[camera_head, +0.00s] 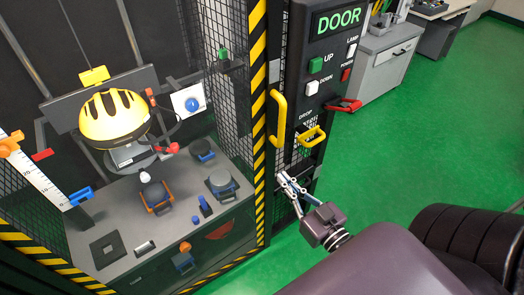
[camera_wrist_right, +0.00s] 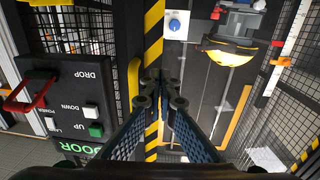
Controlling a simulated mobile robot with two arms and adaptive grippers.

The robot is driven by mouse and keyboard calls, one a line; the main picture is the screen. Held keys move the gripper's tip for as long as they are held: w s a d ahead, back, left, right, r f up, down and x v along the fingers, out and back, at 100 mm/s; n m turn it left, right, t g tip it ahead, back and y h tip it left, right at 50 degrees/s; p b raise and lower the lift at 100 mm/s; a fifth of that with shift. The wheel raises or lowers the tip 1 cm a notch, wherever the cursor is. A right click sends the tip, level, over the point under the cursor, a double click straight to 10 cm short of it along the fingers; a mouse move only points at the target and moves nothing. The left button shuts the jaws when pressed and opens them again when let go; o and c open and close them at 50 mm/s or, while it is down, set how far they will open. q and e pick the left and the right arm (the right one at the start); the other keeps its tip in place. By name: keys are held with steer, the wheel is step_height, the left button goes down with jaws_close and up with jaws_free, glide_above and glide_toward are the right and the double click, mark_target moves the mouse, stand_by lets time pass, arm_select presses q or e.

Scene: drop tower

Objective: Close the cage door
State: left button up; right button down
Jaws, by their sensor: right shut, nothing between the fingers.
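The cage (camera_head: 225,75) has dark mesh panels and yellow-and-black striped edges. A yellow bar handle (camera_head: 278,120) stands upright beside the striped post (camera_head: 259,110); I cannot tell how far the cage door stands open. My right gripper (camera_head: 288,183) is shut and empty, below the yellow handle and in front of the dark mesh by the control column. In the right wrist view, the right gripper's fingertips (camera_wrist_right: 161,88) are together over the striped post (camera_wrist_right: 153,40), just right of the yellow handle (camera_wrist_right: 133,78) and apart from it or touching, I cannot tell. My left gripper is out of view.
The control panel (camera_head: 325,50) marked DOOR stands right of the post, with buttons, a yellow handle (camera_head: 313,137) and a red handle (camera_head: 343,105) sticking out. Inside the cage, a yellow helmet (camera_head: 114,114) sits above a grey bench (camera_head: 120,230).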

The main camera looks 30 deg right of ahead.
steer(key=p, duration=0.3)
glide_toward(256, 148)
steer(key=w, duration=0.5)
steer(key=shift+w+d+r, duration=0.1)
steer(key=shift+w+r, duration=0.05)
steer(key=shift+r, duration=0.05)
steer(key=shift+w+f, duration=0.15)
steer(key=shift+w, duration=0.75)
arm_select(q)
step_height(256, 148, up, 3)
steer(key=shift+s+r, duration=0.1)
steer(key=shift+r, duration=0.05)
